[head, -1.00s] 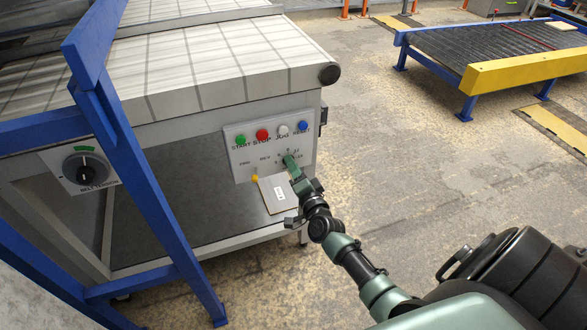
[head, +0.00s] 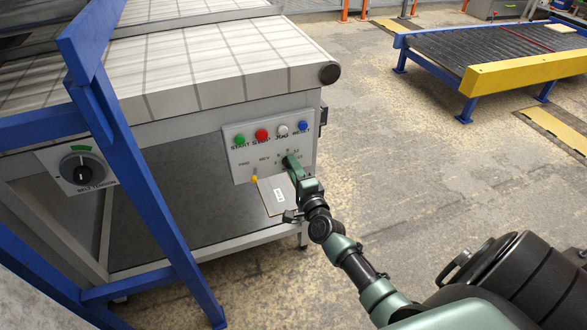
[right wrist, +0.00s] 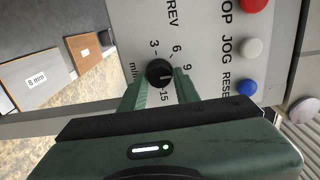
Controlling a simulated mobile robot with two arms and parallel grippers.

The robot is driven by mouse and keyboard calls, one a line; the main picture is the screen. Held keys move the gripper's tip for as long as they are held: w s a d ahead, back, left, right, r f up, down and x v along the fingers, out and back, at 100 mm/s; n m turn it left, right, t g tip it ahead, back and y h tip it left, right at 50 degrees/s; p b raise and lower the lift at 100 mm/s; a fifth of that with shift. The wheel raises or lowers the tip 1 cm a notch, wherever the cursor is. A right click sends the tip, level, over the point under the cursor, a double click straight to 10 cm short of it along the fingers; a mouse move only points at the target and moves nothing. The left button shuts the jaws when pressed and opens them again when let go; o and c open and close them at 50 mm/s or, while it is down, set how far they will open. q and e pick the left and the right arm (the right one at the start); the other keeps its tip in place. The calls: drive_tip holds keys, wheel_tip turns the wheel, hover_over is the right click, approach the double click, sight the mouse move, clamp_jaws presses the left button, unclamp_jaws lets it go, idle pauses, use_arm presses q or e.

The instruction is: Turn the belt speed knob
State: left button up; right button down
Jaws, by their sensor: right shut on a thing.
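The belt speed knob (right wrist: 159,73) is a black round dial with a pale pointer mark, set in a ring of numbers on the grey control panel (head: 241,163). My right gripper (right wrist: 160,88) is at the panel, with its green fingers on either side of the knob, shut on it. In the head view, my right gripper (head: 293,166) covers the knob. The pointer lies toward the lower right of the dial in the right wrist view, between the 9 and 15 marks. My left gripper is not in view.
Above the knob are green (head: 240,140), red (head: 262,135), white (head: 283,130) and blue (head: 303,126) buttons. A yellow-tipped lever (head: 255,179) is at lower left, near a labelled board (head: 278,194). A blue frame (head: 150,205) stands left.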

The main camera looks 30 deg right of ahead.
drive_tip(key=shift+f, duration=0.1)
drive_tip(key=c, duration=1.1)
unclamp_jaws()
drive_tip(key=shift+o, duration=0.2)
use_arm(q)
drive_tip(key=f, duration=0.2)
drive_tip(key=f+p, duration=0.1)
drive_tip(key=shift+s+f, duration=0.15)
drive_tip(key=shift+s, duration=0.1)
use_arm(e)
drive_tip(key=v, duration=0.8)
drive_tip(key=shift+w, duration=0.1)
